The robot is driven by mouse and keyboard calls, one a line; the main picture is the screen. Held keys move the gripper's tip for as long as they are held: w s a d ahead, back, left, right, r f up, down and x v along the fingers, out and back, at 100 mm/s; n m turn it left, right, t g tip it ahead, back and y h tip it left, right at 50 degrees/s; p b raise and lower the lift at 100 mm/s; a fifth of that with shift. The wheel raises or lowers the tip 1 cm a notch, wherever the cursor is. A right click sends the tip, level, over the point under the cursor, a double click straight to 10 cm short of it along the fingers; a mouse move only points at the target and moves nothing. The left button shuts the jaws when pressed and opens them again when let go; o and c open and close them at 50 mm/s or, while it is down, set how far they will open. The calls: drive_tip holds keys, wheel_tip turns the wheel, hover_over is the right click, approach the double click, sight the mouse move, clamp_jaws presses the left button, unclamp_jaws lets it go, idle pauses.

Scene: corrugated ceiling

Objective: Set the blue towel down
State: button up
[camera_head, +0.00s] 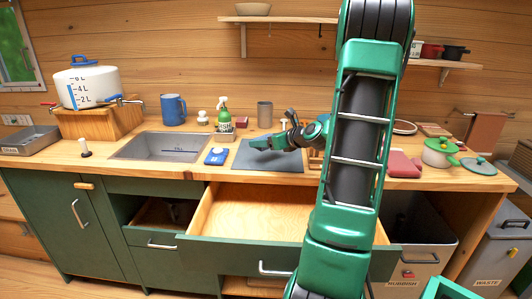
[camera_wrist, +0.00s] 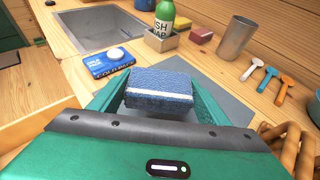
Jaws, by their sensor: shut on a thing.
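The blue towel (camera_wrist: 160,83) is a folded, textured block with a pale edge below, seen in the wrist view between the two green fingers of my gripper (camera_wrist: 158,92). My gripper is shut on it. In the head view my gripper (camera_head: 264,143) reaches from the right and is low over the grey mat (camera_head: 283,162) on the counter; the towel cannot be made out there. The mat also shows around the towel in the wrist view (camera_wrist: 226,101). I cannot tell whether the towel touches the mat.
A blue cold pack (camera_head: 216,156) lies left of the mat, beside the sink (camera_head: 158,147). A soap bottle (camera_head: 223,117) and a metal cup (camera_head: 264,114) stand behind. An open drawer (camera_head: 250,212) juts out below the counter. Several small utensils (camera_wrist: 268,78) lie right of the mat.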

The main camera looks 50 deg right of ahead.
sight(268, 156)
drive_tip(key=d, duration=0.1)
drive_tip(key=w+d+f, duration=0.1)
drive_tip(key=d+f, duration=0.1)
drive_tip(key=shift+w+d+f, duration=0.15)
drive_tip(key=shift+w, duration=0.2)
drive_tip(key=shift+f, duration=2)
drive_tip(key=o, duration=1.1)
drive_tip(key=shift+f, duration=0.1)
